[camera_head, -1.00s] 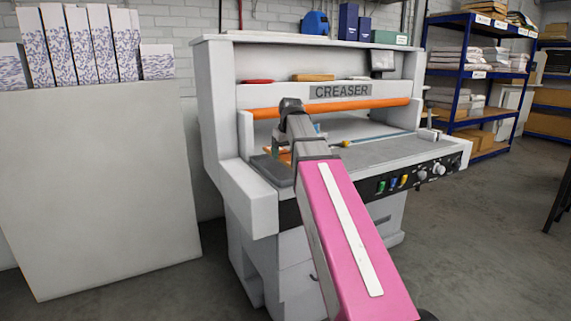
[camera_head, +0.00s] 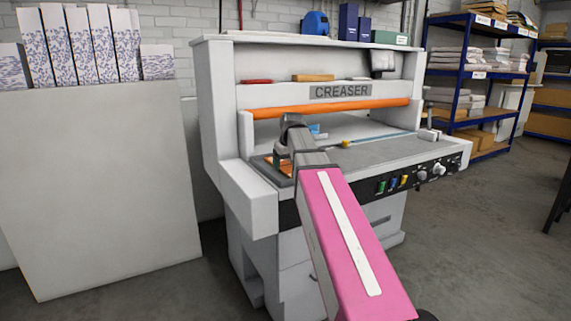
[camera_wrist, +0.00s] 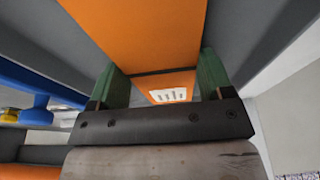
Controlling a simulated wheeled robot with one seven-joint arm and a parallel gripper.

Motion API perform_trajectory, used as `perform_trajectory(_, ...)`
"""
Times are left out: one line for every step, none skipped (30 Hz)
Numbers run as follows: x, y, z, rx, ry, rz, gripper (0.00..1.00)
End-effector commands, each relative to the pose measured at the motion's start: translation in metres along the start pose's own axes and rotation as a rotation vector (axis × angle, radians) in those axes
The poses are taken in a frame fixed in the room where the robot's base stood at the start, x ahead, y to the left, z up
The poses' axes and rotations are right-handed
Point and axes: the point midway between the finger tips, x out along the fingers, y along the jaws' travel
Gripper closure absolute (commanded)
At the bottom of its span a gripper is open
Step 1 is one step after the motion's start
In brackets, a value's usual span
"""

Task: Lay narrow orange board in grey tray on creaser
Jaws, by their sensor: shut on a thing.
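The narrow orange board (camera_wrist: 140,35) fills the upper middle of the wrist view, with a dark line across it and a small white label below that line. My gripper (camera_wrist: 160,85) is shut on it, one green finger on each side. In the head view my gripper (camera_head: 281,158) is low over the left end of the creaser (camera_head: 235,188), and part of the orange board shows beside it. The grey tray (camera_head: 262,168) lies on the creaser's left end, partly hidden by my arm. I cannot tell whether the board touches the tray floor.
The creaser's upper housing and orange bar (camera_head: 350,106) stand behind my gripper. The grey bed (camera_head: 390,148) to the right is mostly clear. A blue part (camera_wrist: 40,85) shows left in the wrist view. A pale panel (camera_head: 100,190) stands left, and blue shelving (camera_head: 465,75) stands back right.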

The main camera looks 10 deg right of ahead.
Motion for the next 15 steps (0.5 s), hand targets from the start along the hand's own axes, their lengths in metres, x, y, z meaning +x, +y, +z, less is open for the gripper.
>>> perform_trajectory(0.0017,-0.0001,0.0008,0.0,-0.001,0.0,0.54)
perform_trajectory(0.0021,-0.0001,0.0008,0.0,-0.001,0.0,0.23)
perform_trajectory(0.0019,-0.0001,0.0008,0.0,-0.001,0.0,0.1)
perform_trajectory(0.002,-0.0002,0.0008,0.0,-0.001,-0.001,0.01)
perform_trajectory(0.0021,-0.0005,0.0009,0.0,-0.001,-0.001,0.01)
perform_trajectory(0.0023,-0.0009,0.0011,0.0,-0.002,-0.002,0.01)
perform_trajectory(0.0024,-0.0012,0.0012,0.0,-0.002,-0.003,0.01)
perform_trajectory(0.0025,-0.0015,0.0013,0.0,-0.002,-0.004,0.01)
perform_trajectory(0.0026,-0.0018,0.0014,0.0,-0.002,-0.004,0.01)
perform_trajectory(0.0027,-0.002,0.0015,0.0,-0.002,-0.005,0.01)
perform_trajectory(0.0028,-0.0022,0.0016,0.0,-0.003,-0.006,0.01)
perform_trajectory(0.0029,-0.0025,0.0018,0.0,-0.003,-0.006,0.01)
perform_trajectory(0.003,-0.0027,0.0019,-0.001,-0.003,-0.007,0.01)
perform_trajectory(0.0031,-0.0029,0.0019,-0.001,-0.003,-0.007,0.01)
perform_trajectory(0.0032,-0.0031,0.0021,-0.001,-0.003,-0.007,0.01)
